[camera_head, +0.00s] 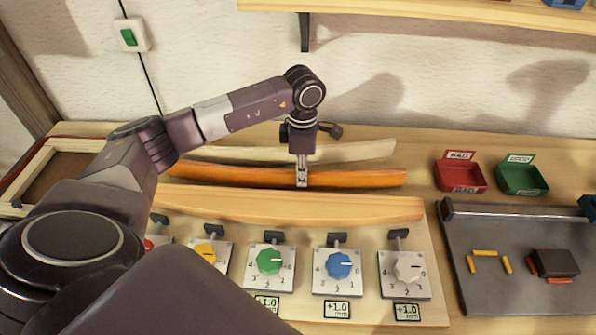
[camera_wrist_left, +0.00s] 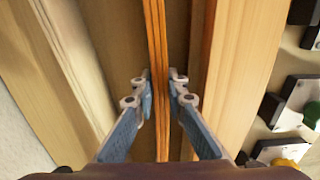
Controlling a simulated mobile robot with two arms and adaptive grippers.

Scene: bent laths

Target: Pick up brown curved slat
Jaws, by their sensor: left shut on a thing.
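The brown curved slat (camera_head: 365,178) is a long orange-brown strip lying left to right behind a pale wooden lath. My left gripper (camera_head: 302,180) comes down on it from above, near the middle of its length. In the left wrist view the slat (camera_wrist_left: 157,35) runs between the two blue-padded fingers of my left gripper (camera_wrist_left: 162,85), which is shut on it. Whether the slat is clear of the bench cannot be told. My right gripper is in neither view.
A pale curved lath (camera_head: 355,151) lies behind the slat, and a wider light lath (camera_head: 300,205) lies in front. Several dial blocks (camera_head: 338,268) stand nearer. A red bin (camera_head: 460,176), a green bin (camera_head: 521,180) and a grey board (camera_head: 510,235) are at right.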

